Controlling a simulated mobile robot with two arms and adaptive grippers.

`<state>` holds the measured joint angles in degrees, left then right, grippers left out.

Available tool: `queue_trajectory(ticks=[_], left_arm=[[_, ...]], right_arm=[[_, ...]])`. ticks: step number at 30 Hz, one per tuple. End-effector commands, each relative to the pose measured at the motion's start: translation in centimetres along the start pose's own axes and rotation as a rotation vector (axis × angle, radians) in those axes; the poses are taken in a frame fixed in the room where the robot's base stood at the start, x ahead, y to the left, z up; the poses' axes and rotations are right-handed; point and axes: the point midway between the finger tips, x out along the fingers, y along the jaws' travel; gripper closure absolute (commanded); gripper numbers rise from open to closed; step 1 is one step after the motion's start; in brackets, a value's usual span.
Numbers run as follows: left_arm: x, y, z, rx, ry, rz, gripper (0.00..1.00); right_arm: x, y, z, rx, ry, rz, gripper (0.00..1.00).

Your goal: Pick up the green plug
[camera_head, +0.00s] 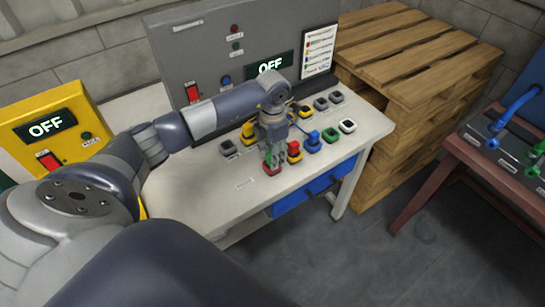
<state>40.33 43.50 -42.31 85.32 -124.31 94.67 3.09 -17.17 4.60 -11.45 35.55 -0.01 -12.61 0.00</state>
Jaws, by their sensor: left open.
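My left gripper (275,155) points down over the front edge of the white workbench (225,190). It is open. A small green piece, which looks like the green plug (267,159), shows at its fingertips, above a red socket (271,169). The fingers partly cover it, so I cannot tell whether they touch it. My right gripper is not in view.
Red (294,148) and blue (313,140) plugs stand close to the right of the gripper, among several coloured sockets. A grey panel (170,50) is behind. Pallets (420,90) and a brown table (420,190) stand to the right.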

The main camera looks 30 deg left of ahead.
Motion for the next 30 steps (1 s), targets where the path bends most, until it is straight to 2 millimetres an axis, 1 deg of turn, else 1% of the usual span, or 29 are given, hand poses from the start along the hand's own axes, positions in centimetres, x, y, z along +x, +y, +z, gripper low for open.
queue_trajectory(ticks=[3, 9, 10, 11, 12, 14, 15, 26, 30], left_arm=[[0.67, -0.04, 0.0, 0.0, -0.001, -0.001, 0.57], [0.76, -0.02, 0.02, 0.0, -0.002, -0.001, 0.57], [0.76, -0.02, 0.02, 0.0, -0.002, -0.001, 0.61], [0.75, -0.02, 0.02, 0.0, -0.002, -0.001, 0.68], [0.75, -0.01, 0.02, 0.0, -0.002, -0.001, 0.77], [0.74, -0.01, 0.02, 0.0, -0.002, 0.0, 0.91], [0.73, -0.01, 0.02, 0.0, -0.002, -0.001, 1.0], [0.65, 0.01, 0.03, 0.0, -0.002, 0.0, 1.0], [0.12, 0.08, 0.07, 0.0, -0.003, 0.001, 1.0]], right_arm=[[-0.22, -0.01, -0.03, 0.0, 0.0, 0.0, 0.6], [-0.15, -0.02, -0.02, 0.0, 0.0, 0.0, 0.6], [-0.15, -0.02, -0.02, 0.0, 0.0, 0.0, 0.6], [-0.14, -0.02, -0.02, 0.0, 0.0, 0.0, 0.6], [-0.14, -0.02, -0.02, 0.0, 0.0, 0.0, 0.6], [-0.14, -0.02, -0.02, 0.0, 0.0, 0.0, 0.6], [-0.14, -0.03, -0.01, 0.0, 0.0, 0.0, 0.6], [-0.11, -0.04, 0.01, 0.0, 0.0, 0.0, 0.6], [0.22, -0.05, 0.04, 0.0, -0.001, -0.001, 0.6]])
